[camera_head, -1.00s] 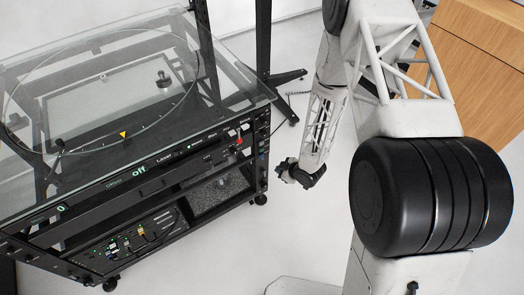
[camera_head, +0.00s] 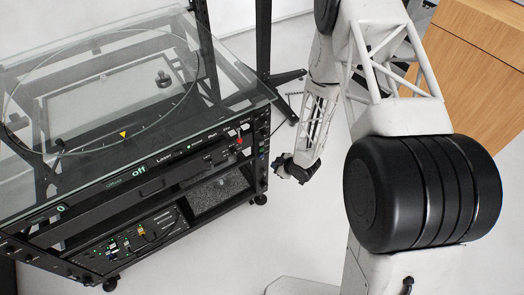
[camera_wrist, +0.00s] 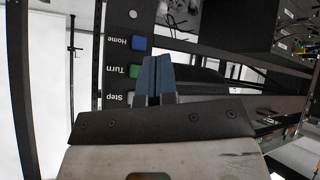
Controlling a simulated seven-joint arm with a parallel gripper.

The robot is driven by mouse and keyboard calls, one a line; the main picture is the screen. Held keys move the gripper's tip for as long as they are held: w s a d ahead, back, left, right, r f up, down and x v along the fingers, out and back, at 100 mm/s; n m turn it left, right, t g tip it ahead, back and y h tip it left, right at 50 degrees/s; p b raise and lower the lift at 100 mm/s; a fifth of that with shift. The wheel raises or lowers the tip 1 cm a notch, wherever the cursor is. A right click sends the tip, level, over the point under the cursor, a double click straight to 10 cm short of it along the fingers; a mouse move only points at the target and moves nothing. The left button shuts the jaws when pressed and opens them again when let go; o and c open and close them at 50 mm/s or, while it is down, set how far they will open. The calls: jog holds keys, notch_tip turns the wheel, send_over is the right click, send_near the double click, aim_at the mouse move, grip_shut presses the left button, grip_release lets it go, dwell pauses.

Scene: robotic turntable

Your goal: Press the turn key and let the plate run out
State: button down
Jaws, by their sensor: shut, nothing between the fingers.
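The green Turn key (camera_wrist: 136,71) shows in the wrist view on a dark panel, with its label beside it. My gripper (camera_wrist: 157,60) is shut and empty, its blue fingers side by side. In that view the fingers overlap the key's right edge; I cannot tell whether they touch it. In the head view my gripper (camera_head: 281,164) hangs just right of the turntable cabinet's front corner, apparently clear of it. The round plate (camera_head: 112,144) shows as a ring outline on the glass top, with a yellow triangle mark at its near edge.
A blue Home key (camera_wrist: 139,43) and a pale Step key (camera_wrist: 130,98) flank the Turn key. A red knob (camera_head: 239,141) sits on the cabinet front, where displays read "0" and "off". A dark stand (camera_head: 264,60) rises behind. Open floor lies right of the cabinet.

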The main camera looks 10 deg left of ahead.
aim_at(261, 149)
jog(key=shift+w+a, duration=2.1)
